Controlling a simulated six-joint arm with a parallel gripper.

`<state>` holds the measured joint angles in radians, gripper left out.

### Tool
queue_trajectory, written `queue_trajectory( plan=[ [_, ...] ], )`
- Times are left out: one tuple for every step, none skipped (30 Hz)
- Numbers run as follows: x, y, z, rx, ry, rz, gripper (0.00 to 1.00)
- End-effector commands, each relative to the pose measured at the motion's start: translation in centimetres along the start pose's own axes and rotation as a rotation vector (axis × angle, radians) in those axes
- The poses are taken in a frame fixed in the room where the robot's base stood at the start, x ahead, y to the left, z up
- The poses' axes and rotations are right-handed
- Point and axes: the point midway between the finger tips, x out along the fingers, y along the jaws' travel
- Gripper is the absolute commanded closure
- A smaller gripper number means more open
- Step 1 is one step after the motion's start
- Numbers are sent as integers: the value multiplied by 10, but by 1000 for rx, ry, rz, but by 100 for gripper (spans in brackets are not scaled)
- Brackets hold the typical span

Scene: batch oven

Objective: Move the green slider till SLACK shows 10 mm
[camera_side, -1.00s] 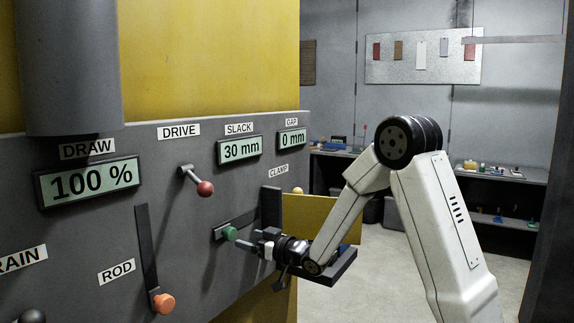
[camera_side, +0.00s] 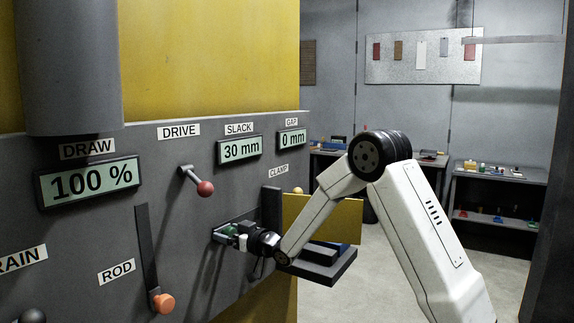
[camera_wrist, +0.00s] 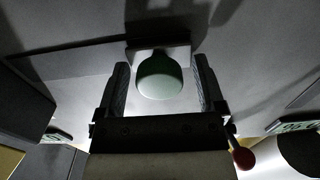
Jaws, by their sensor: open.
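The green slider (camera_side: 230,230) sits in its slot at the left end of the short track below the SLACK display (camera_side: 240,149), which reads 30 mm. My gripper (camera_side: 232,236) is at the slider, partly covering it in the side view. In the wrist view my gripper (camera_wrist: 160,85) is open, with one finger on each side of the green knob (camera_wrist: 159,76). A gap shows between the knob and each finger.
A DRIVE lever with a red ball (camera_side: 205,188) stands above the slider. A ROD lever with an orange knob (camera_side: 164,303) is at lower left. A dark ledge (camera_side: 322,266) juts out right of the slider. The GAP display (camera_side: 292,141) reads 0 mm.

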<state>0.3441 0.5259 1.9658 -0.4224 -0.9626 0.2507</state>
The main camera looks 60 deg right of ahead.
Motion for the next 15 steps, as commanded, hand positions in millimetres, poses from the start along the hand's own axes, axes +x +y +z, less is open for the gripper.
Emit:
queue_trajectory(
  plan=[
    [1,0,0,0,0,0,12],
    [1,0,0,0,0,0,12],
    [1,0,0,0,0,0,12],
    [1,0,0,0,0,0,12],
    [1,0,0,0,0,0,12],
    [1,0,0,0,0,0,12],
    [1,0,0,0,0,0,12],
    [1,0,0,0,0,0,12],
    [1,0,0,0,0,0,25],
    [1,0,0,0,0,0,35],
    [1,0,0,0,0,0,44],
    [1,0,0,0,0,0,57],
    [1,0,0,0,0,0,66],
    [1,0,0,0,1,0,76],
    [1,0,0,0,1,0,89]
  ],
)
